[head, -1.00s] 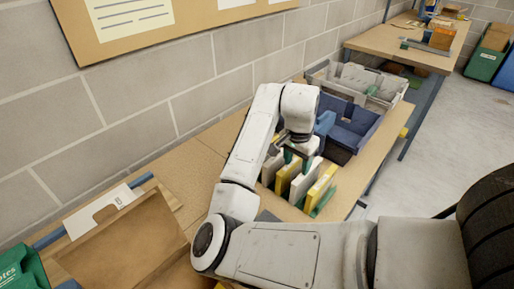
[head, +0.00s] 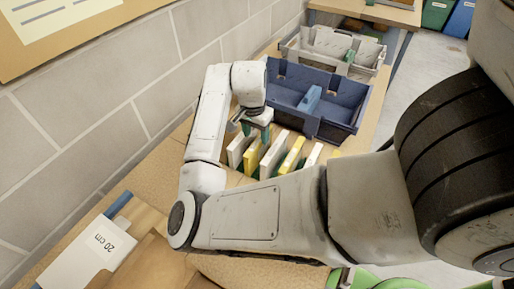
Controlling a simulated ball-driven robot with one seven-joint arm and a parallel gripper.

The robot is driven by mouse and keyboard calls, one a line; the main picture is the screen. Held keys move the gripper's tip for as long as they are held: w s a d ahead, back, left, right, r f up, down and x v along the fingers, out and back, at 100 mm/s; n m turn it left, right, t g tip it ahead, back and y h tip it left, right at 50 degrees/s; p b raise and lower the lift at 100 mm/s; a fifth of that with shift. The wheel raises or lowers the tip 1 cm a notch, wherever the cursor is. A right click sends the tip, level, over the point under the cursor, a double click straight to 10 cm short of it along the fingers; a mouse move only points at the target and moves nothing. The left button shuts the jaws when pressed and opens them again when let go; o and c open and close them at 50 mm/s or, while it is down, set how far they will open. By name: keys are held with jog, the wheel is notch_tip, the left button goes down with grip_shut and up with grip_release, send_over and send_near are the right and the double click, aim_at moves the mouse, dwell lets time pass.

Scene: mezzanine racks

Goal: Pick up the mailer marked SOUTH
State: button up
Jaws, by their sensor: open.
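Several thin white and yellow mailers stand upright in a row on the bench, right of and below my gripper in the head view. A white one (head: 238,150) is at the left end, a yellow one (head: 252,157) is beside it, and another yellow one (head: 292,155) stands further right. No marking is readable, so I cannot tell which says SOUTH. My gripper (head: 258,131) points down at the tops of the left mailers, open. Its fingers are small and partly dark, and whether they touch a mailer cannot be told. My forearm hides the row's lower front.
A blue divided bin (head: 345,126) stands just behind the row, with a grey bin (head: 368,67) beyond it. A brick wall (head: 130,95) runs along the left.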

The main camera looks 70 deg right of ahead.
aim_at(259, 140)
jog(key=shift+s+d+f+p, duration=0.15)
jog(key=shift+d+f+p, duration=0.05)
jog(key=shift+f, duration=0.85)
jog(key=shift+s+d+f+p, duration=0.15)
jog(key=shift+f+p, duration=0.1)
jog(key=shift+f, duration=0.75)
jog(key=shift+s+d+f+p, duration=0.1)
jog(key=shift+d+f+p, duration=0.1)
jog(key=shift+f, duration=0.85)
grip_shut()
